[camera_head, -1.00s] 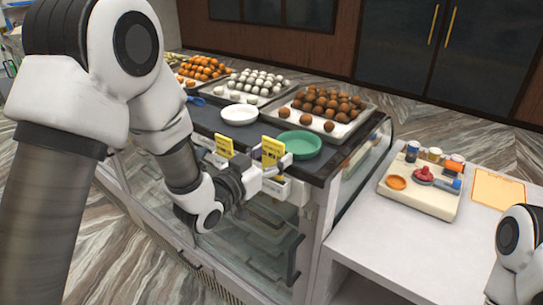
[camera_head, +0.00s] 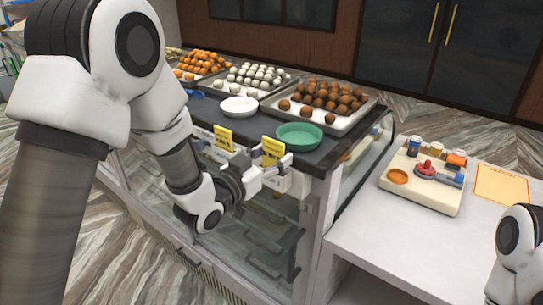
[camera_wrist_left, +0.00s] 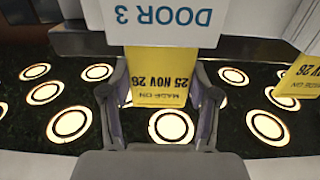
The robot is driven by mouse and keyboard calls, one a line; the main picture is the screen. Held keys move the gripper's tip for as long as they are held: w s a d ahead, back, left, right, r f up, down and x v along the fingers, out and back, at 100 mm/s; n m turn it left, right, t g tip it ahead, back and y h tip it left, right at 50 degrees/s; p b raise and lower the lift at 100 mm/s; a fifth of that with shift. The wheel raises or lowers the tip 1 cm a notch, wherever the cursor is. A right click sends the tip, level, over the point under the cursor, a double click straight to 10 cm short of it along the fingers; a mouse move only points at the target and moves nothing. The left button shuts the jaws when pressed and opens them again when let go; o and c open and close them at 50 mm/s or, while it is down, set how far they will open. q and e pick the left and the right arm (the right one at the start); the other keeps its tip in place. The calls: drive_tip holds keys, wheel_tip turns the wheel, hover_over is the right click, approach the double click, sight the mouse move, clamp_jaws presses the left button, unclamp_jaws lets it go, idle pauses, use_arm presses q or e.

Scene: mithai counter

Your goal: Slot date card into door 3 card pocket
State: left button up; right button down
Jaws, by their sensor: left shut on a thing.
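My left gripper (camera_head: 268,168) is shut on a yellow date card (camera_head: 272,150) in front of the glass case's top front edge. In the left wrist view the card (camera_wrist_left: 160,85) sits between the two fingers, and its print reads upside down: MADE ON 25 NOV 26. The white DOOR 3 plate (camera_wrist_left: 155,18) overlaps the card's far end there. I cannot tell whether that end is inside the pocket or only behind the plate in the picture. My right gripper is out of frame; only part of that arm shows at the lower right.
Another yellow card (camera_head: 223,137) stands at a pocket to the left. A green dish (camera_head: 298,135), a white plate (camera_head: 239,107) and trays of sweets (camera_head: 358,115) are on the dark counter. A side table (camera_head: 400,240) at the right holds a board (camera_head: 425,200) and an orange-edged sheet (camera_head: 502,184).

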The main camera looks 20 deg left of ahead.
use_arm(q)
drive_tip(key=shift+f+b, duration=0.7)
drive_tip(key=shift+f, duration=0.2)
drive_tip(key=o, duration=1)
drive_tip(key=shift+o, duration=1)
drive_tip(key=shift+r, duration=0.1)
wheel_tip(320, 180, up, 7)
drive_tip(key=p, duration=0.4)
drive_tip(key=shift+p, duration=0.35)
